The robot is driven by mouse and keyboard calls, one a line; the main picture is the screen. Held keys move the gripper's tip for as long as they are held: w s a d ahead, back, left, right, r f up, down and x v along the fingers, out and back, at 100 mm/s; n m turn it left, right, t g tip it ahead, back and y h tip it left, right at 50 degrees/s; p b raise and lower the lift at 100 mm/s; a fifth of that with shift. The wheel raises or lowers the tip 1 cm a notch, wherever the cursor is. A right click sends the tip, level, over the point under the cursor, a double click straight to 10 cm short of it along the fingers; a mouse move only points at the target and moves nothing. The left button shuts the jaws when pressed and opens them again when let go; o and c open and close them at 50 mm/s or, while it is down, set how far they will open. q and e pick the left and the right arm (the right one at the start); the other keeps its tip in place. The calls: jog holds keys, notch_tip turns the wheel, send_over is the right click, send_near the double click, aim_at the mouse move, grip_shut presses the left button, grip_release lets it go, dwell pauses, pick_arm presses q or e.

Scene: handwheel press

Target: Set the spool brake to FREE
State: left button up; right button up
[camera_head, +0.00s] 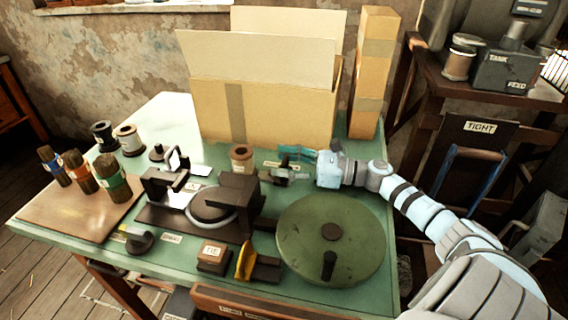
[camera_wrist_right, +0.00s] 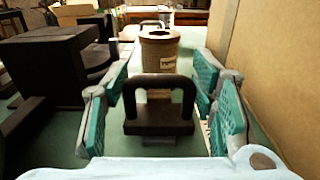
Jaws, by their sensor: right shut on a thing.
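My right gripper (camera_head: 292,163) reaches in from the right behind the green disc. In the right wrist view its teal pads (camera_wrist_right: 165,92) stand on either side of a dark arched handle (camera_wrist_right: 160,128) and are shut on it. The handle's lower block rests low over the green table. A brown spool (camera_head: 241,157) stands to the left of the gripper; it also shows beyond the handle in the wrist view (camera_wrist_right: 159,50). I cannot read a FREE mark. My left gripper is not in view.
A dark press-like fixture (camera_head: 235,197) stands left of the gripper, and a green disc with a knob (camera_head: 331,240) in front. A cardboard box (camera_head: 262,108) rises close behind. Small blocks line the front edge.

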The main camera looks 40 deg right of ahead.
jog(key=o, duration=1.4)
jog(key=shift+d, duration=0.15)
jog(key=shift+o, duration=0.2)
jog(key=shift+s, duration=0.1)
jog(key=shift+s+d+f, duration=0.1)
jog(key=shift+s+d, duration=0.15)
jog(key=shift+s, duration=0.05)
jog(key=v, duration=1.1)
jog(key=shift+s+d, duration=0.1)
jog(key=shift+s, duration=0.05)
